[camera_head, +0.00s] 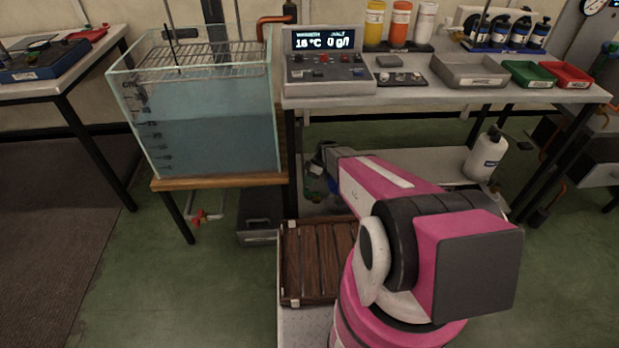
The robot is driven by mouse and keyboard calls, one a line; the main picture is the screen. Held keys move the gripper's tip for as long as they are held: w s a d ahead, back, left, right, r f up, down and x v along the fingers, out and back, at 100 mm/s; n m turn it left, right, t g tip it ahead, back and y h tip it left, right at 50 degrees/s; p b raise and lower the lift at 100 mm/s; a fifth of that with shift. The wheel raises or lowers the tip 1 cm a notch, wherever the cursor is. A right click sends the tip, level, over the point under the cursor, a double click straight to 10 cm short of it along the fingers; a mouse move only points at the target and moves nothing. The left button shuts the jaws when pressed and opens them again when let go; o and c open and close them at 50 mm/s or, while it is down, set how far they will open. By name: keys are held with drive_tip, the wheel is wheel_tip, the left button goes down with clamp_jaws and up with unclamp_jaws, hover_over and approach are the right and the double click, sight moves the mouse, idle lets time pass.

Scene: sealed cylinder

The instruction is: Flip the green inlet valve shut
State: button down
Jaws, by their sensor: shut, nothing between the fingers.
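My gripper (319,166) is at the far end of my pink and black arm, near the right end of the tank stand and below the bench top. It is small and dark here; it is shut and holds nothing. A small green patch (315,195) shows just below it, among dark and blue shapes under the bench. I cannot tell whether this is the green inlet valve or which way its handle lies. A glass tank (200,145) partly full of water stands on a wooden-topped stand to the left. A red valve (199,217) hangs on a pipe under it.
A control box (328,75) reading 16 °C and 0 g/l stands on the bench, beside an orange pipe (272,20). A grey box (258,215) and a wooden slatted crate (305,265) are below. A white bottle (486,155) stands on the lower shelf. Floor at left is open.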

sight(306, 191)
drive_tip(key=shift+s+a+n+g+h, duration=0.3)
drive_tip(key=shift+s+n+g+h, duration=0.1)
drive_tip(key=shift+n, duration=0.4)
idle(0.4)
drive_tip(key=n, duration=0.1)
drive_tip(key=s+n+g+h, duration=0.1)
drive_tip(key=n, duration=0.1)
drive_tip(key=shift+s+a+h, duration=0.1)
drive_tip(key=shift+a+h, duration=0.2)
drive_tip(key=shift+a, duration=0.05)
drive_tip(key=n+h, duration=0.1)
drive_tip(key=n, duration=0.1)
drive_tip(key=s+n+h, duration=0.1)
drive_tip(key=n, duration=0.1)
drive_tip(key=s+n+g+h, duration=0.1)
drive_tip(key=shift+s+n, duration=0.25)
drive_tip(key=shift+n, duration=0.15)
drive_tip(key=s+n, duration=0.1)
drive_tip(key=s+d+h, duration=0.1)
drive_tip(key=shift+s+d+n+h, duration=0.2)
drive_tip(key=shift+s+n+h, duration=0.1)
drive_tip(key=shift+s+n, duration=0.1)
drive_tip(key=shift+s+d, duration=0.1)
drive_tip(key=shift+d, duration=0.1)
drive_tip(key=v, duration=1)
drive_tip(key=shift+w+r, duration=0.25)
drive_tip(key=shift+w, duration=0.05)
